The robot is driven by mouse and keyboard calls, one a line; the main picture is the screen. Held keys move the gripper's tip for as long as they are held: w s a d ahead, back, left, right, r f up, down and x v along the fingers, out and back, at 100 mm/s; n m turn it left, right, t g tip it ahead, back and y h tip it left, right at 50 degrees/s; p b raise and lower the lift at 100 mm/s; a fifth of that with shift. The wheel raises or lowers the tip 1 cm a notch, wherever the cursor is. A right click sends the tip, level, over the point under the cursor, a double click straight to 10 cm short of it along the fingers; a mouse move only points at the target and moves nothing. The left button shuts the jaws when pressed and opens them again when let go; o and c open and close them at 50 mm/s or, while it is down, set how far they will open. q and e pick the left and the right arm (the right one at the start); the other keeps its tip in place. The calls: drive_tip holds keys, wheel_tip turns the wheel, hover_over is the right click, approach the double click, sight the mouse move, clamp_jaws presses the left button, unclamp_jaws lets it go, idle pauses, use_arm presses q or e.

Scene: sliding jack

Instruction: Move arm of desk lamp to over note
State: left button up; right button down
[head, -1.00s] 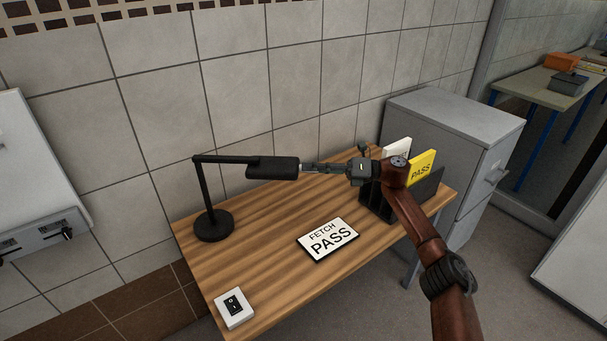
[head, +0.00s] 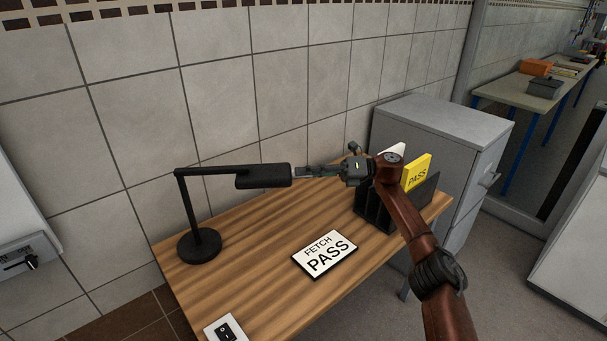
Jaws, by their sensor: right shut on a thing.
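The black desk lamp stands on the wooden desk with its round base (head: 199,246) at the left. Its upright post carries a level arm (head: 208,171) ending in a thick black head (head: 263,177). The note (head: 325,254), a white card reading "FETCH PASS", lies flat on the desk. In the picture the lamp head is above and left of the note. My right gripper (head: 303,172) reaches in from the right and is shut on the right end of the lamp head. My left gripper is not in view.
A white switch box (head: 225,328) sits at the desk's front left. A black holder (head: 374,211) with a yellow card (head: 417,173) and a white card stands at the right, under my right arm. A grey cabinet (head: 430,115) stands beyond. A tiled wall runs behind.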

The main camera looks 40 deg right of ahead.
drive_tip(key=shift+w+d+r, duration=0.1)
drive_tip(key=shift+w+d, duration=0.05)
drive_tip(key=c, duration=2.3)
unclamp_jaws()
drive_tip(key=o, duration=0.3)
drive_tip(key=shift+w+f, duration=0.2)
drive_tip(key=shift+w, duration=0.05)
drive_tip(key=shift+o, duration=0.9)
drive_tip(key=v, duration=1.2)
drive_tip(key=shift+s, duration=0.15)
